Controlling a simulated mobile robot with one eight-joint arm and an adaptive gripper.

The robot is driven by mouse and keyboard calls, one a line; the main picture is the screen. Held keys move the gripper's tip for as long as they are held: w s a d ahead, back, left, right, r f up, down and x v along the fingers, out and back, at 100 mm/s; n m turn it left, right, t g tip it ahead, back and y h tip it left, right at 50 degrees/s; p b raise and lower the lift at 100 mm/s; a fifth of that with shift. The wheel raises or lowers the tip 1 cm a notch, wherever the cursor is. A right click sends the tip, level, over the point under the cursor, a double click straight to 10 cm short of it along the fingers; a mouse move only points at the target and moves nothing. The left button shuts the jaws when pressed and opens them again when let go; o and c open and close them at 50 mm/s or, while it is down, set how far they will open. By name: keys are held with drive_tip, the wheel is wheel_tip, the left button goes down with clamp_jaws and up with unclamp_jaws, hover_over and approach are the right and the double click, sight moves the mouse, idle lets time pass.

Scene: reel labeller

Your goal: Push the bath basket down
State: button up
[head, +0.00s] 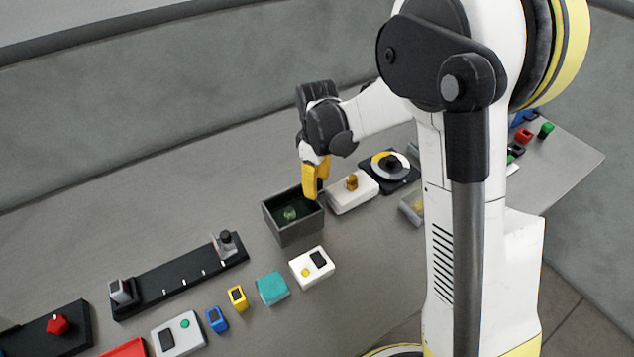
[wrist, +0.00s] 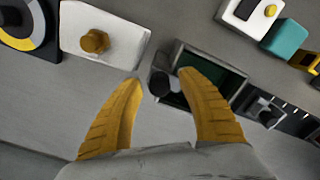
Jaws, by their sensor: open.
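The bath is a dark grey open box (head: 290,231) on the bench, with a dark green interior. It also shows in the wrist view (wrist: 183,58), partly behind the right finger. A dark round knob (wrist: 160,83) stands at the box's side between my fingers in the wrist view; it may be the basket's handle, but I cannot tell for sure. The basket itself is not clearly visible inside. My gripper (head: 317,190) points down over the box's right end. Its yellow fingers (wrist: 158,75) are open, with nothing visibly held.
A white block with a brass knob (head: 352,193) stands close right of the box, with a black-and-yellow dial (head: 389,167) beyond. A white button box (head: 312,266) and teal block (head: 272,288) lie in front. A black slide rail (head: 180,279) lies left. The bench behind is clear.

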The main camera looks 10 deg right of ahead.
wheel_tip(320, 180, up, 12)
idle(0.4)
idle(0.3)
drive_tip(key=s+d+m+t+b, duration=0.2)
drive_tip(key=s+m, duration=0.3)
drive_tip(key=s, duration=0.5)
drive_tip(key=s+d+m+t+b, duration=0.2)
drive_tip(key=s+m+t, duration=0.3)
drive_tip(key=s, duration=0.5)
drive_tip(key=shift+d+r, duration=0.25)
drive_tip(key=shift+d, duration=0.3)
idle(0.8)
